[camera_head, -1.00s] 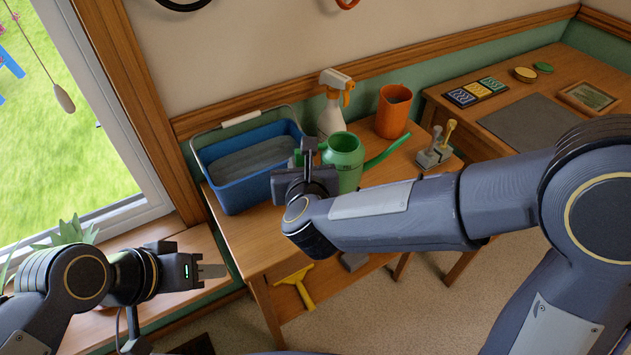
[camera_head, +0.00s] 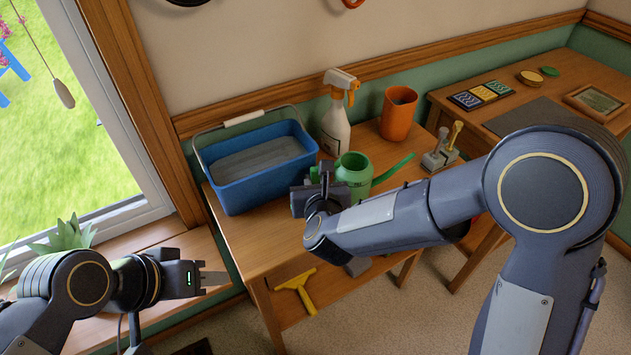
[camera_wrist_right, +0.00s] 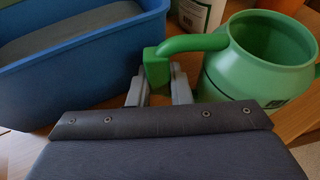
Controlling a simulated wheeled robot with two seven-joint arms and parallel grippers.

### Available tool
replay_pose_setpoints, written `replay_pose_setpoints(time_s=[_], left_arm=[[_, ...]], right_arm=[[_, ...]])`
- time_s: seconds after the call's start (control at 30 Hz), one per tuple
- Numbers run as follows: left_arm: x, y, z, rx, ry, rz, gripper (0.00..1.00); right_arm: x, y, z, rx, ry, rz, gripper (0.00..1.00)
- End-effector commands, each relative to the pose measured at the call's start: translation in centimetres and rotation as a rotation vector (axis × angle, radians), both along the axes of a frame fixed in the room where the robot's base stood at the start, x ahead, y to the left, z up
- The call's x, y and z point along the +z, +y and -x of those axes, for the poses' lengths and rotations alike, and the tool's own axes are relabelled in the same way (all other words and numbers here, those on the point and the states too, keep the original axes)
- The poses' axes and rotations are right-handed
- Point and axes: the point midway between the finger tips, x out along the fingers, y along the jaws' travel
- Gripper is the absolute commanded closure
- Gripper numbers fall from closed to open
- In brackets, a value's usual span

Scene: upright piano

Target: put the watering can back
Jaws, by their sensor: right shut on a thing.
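The green watering can (camera_head: 355,172) is upright at the small wooden table, its spout pointing right in the head view. In the right wrist view, its round open body (camera_wrist_right: 262,58) is at the right and its handle (camera_wrist_right: 158,66) lies between my finger pads. My right gripper (camera_head: 322,178) is shut on that handle; in the right wrist view its two fingers (camera_wrist_right: 160,88) press it from both sides. I cannot tell whether the can's base touches the tabletop. My left gripper (camera_head: 212,279) is over the window sill at the left, away from the can; its opening is unclear.
A blue bucket (camera_head: 262,183) with grey contents stands close left of the can. A white spray bottle (camera_head: 336,125) and an orange cup (camera_head: 397,115) stand behind. A grey holder (camera_head: 438,160) is at the right. A yellow squeegee (camera_head: 297,288) lies below.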

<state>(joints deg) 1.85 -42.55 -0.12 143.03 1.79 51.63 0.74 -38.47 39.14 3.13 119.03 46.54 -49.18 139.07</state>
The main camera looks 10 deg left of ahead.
Motion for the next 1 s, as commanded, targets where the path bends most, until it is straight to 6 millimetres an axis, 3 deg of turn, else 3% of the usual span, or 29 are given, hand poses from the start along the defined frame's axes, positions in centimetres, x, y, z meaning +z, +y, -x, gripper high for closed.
replay_pose_setpoints(time_s=[0.1, 0.13, 0.2, 0.57, 1.0], left_arm=[[-0.6, 0.0, 0.0, 0.000, 0.000, 0.000, 0.64], [-0.5, 0.0, 0.0, 0.000, 0.000, 0.000, 0.64], [-0.4, 0.0, 0.0, 0.000, 0.000, 0.000, 0.64], [0.5, 0.0, 0.0, 0.000, 0.000, 0.000, 0.64], [0.4, 0.0, 0.0, 0.000, 0.000, 0.000, 0.64]], right_arm=[[-0.3, 0.0, 0.0, 0.000, -0.003, -0.001, 1.00], [-0.3, 0.0, 0.0, 0.000, 0.000, 0.000, 0.80], [-0.2, 0.0, 0.0, 0.000, 0.000, 0.000, 0.73], [0.4, 0.0, 0.0, 0.000, 0.001, 0.001, 0.73], [3.5, -1.8, 7.9, 0.003, -0.002, -0.001, 0.73]])
